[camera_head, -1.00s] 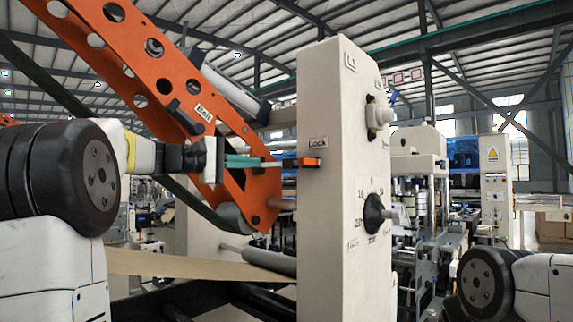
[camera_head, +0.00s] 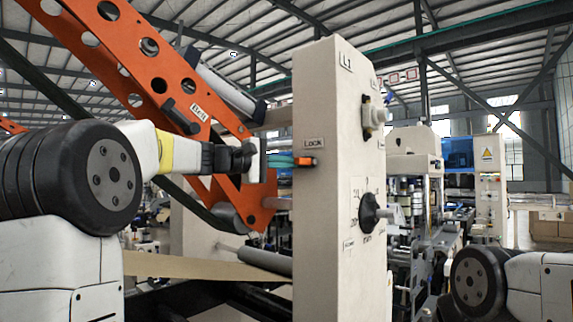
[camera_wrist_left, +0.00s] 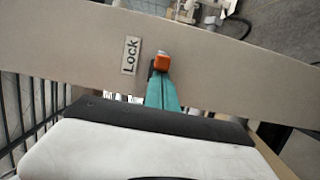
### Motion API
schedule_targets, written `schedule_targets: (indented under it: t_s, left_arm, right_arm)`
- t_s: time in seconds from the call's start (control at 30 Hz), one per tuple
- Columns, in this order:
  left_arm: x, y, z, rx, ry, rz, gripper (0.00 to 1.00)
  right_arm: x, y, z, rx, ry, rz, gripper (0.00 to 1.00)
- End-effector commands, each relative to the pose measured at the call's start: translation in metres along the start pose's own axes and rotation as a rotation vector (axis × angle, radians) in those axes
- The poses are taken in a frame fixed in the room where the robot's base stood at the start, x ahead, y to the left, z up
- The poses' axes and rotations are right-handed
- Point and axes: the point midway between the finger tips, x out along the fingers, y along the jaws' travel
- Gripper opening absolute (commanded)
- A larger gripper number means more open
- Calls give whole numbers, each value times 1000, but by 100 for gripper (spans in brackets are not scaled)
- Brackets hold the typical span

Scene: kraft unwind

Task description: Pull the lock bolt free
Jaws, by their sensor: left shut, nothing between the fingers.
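The lock bolt (camera_head: 306,161) shows as a small orange block on the side of the beige post, below the "Lock" label (camera_head: 313,143). In the left wrist view the orange bolt end (camera_wrist_left: 161,61) sits beside the label (camera_wrist_left: 130,55), just beyond my fingertips. My left gripper (camera_head: 291,161) has teal fingers, shut and empty, with tips right at the bolt. I cannot tell whether they touch it. The same fingers show in the left wrist view (camera_wrist_left: 162,80). My right gripper is out of view; only part of the right arm shows at lower right.
The beige post (camera_head: 335,230) stands close to my left gripper. An orange perforated arm (camera_head: 130,55) slopes down behind the gripper. A black knob (camera_head: 369,211) and another fitting (camera_head: 374,117) project from the post's right face. A brown web (camera_head: 190,265) runs below.

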Motion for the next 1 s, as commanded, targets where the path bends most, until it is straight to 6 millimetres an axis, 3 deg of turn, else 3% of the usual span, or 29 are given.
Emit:
schedule_targets:
  t_s: [0.27,0.5,0.6,1.0]
  left_arm:
    - [1,0,2,0,-1,0,0]
    - [10,1,41,1,-8,1,0]
    - [12,0,47,1,-6,1,0]
    - [13,0,48,1,-11,-1,0]
  right_arm:
    - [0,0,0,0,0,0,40]
    - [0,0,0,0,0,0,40]
    - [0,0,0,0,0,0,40]
    - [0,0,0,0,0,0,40]
